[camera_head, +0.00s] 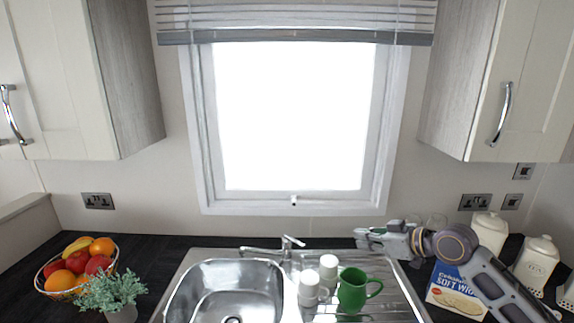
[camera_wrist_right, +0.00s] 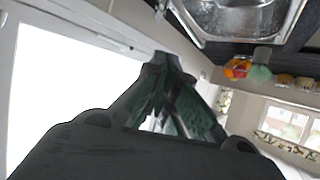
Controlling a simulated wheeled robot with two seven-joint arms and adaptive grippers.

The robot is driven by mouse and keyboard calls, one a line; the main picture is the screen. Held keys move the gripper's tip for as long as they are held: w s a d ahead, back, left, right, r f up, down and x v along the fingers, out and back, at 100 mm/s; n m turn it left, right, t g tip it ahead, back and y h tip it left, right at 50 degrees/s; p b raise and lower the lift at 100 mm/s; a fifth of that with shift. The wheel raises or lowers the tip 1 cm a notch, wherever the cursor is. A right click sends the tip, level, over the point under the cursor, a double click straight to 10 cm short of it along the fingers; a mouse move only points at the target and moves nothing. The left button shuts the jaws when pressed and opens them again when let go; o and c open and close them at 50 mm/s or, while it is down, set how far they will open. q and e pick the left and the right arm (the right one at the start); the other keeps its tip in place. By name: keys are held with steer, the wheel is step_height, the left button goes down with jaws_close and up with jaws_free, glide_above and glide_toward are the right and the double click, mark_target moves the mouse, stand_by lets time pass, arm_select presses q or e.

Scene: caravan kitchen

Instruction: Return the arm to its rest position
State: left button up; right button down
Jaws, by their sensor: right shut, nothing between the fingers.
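My right arm (camera_head: 490,275) comes in from the lower right in the head view. Its right gripper (camera_head: 362,238) points left above the back right of the drainer, close to the window wall. The right gripper's fingers also show in the right wrist view (camera_wrist_right: 168,62), where they meet at the tips with nothing between them. My left gripper is not in view.
The steel sink (camera_head: 225,285) is at the front middle. A fruit basket (camera_head: 75,270) and a plant (camera_head: 112,292) stand at the left. A blue and white box (camera_head: 455,292) and white canisters (camera_head: 536,258) stand around my right arm. Wall cupboards (camera_head: 520,70) hang above.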

steer(key=s+a+f+m+g+h, duration=0.1)
steer(key=s+a+f+h, duration=0.1)
steer(key=s+f, duration=0.65)
steer(key=s+a+f+m+g+h, duration=0.15)
steer(key=s+f, duration=0.35)
steer(key=f, duration=0.6)
steer(key=s+d+f+m+g+h, duration=0.2)
steer(key=s+f, duration=0.2)
steer(key=s, duration=0.4)
steer(key=s+d+f+m+g+h, duration=0.1)
steer(key=s+d+f+m+h, duration=0.15)
steer(key=s, duration=0.55)
step_height(320, 180, down, 39)
steer(key=s+d+g+b, duration=0.1)
steer(key=s+b, duration=0.1)
steer(key=b, duration=0.3)
steer(key=s+d+f+b, duration=0.2)
steer(key=s+d+f, duration=0.1)
steer(key=s+f, duration=0.8)
steer(key=s+d+f+n+g+b, duration=0.1)
steer(key=s+d+f+b, duration=0.1)
steer(key=s+f, duration=0.9)
steer(key=shift+d+f+h+b, duration=0.4)
steer(key=shift+f+b, duration=0.1)
steer(key=shift+f, duration=0.85)
